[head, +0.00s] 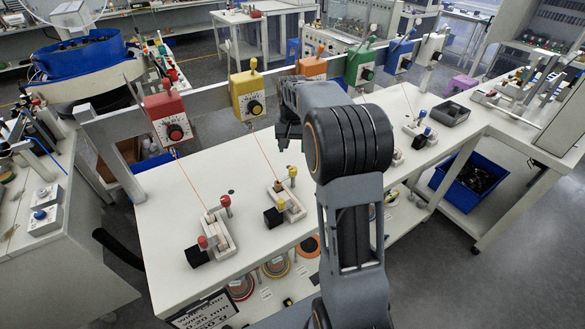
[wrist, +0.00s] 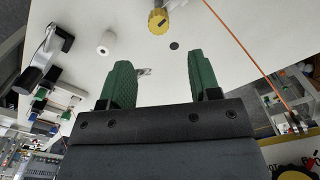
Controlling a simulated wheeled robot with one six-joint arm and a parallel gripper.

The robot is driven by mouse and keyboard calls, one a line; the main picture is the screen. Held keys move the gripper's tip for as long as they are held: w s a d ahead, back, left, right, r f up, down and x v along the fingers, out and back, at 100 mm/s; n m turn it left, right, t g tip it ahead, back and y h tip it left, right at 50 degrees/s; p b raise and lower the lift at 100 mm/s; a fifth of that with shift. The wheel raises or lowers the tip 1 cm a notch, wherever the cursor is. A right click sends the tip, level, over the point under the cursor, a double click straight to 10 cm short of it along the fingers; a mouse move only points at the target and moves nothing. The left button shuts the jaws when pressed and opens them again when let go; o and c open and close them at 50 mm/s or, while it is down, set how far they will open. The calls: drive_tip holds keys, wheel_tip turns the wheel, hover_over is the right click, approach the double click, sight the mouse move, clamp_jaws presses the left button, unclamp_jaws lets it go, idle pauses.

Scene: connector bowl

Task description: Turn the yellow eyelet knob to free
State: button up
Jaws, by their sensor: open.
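A yellow knob also shows in the wrist view (wrist: 158,21), near the top edge, seen almost end-on. My gripper (wrist: 162,82) is open and empty, its two green fingers spread apart. The knob lies ahead of the fingertips, roughly in line with the gap between them, and is not touched. In the head view my arm's end is above the table behind the knob; its fingers are hard to make out.
An orange thread (wrist: 238,45) runs close to the right finger's side. The white table (head: 165,215) has bare room between fixtures.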

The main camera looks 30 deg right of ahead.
sight(293, 169)
wheel_tip(293, 169, down, 10)
drive_tip(key=shift+d+r+p, duration=0.1)
drive_tip(key=shift+r+p, duration=0.15)
drive_tip(key=shift+p, duration=0.2)
